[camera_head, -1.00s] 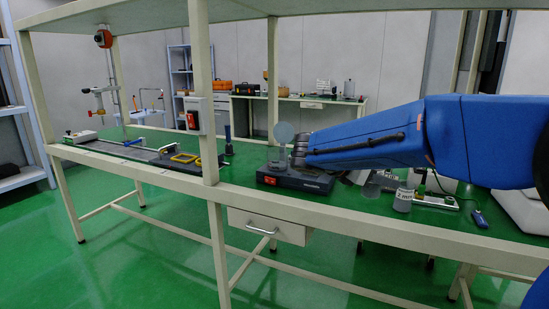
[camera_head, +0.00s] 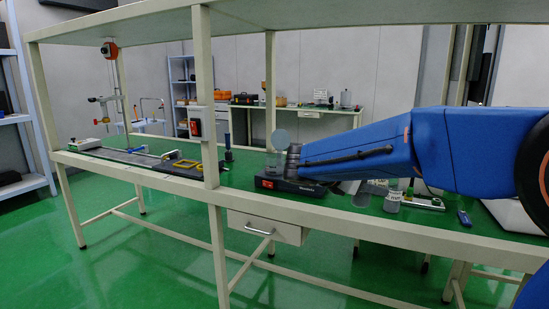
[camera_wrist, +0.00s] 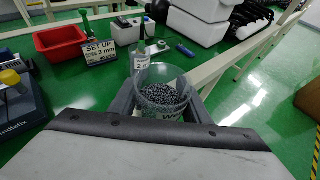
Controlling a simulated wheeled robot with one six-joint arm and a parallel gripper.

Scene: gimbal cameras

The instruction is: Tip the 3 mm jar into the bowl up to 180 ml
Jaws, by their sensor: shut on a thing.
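My gripper (camera_wrist: 165,100) is shut on a clear, wide-mouthed jar (camera_wrist: 164,85) holding many small dark grey beads. A printed label shows on its lower part, mostly hidden, and the jar looks about upright. In the head view my gripper (camera_head: 360,188) is partly hidden under my blue arm, right of the black device. A "SET UP 3 mm" sign (camera_wrist: 99,52) stands on the green bench beyond the jar. A clear vessel with a white label (camera_wrist: 141,66) stands just behind the held jar. I cannot clearly make out the bowl.
A red tray (camera_wrist: 60,41) lies behind. A labelled jar (camera_head: 393,202) stands near the front edge. A shelf post (camera_head: 205,110) rises left of the device.

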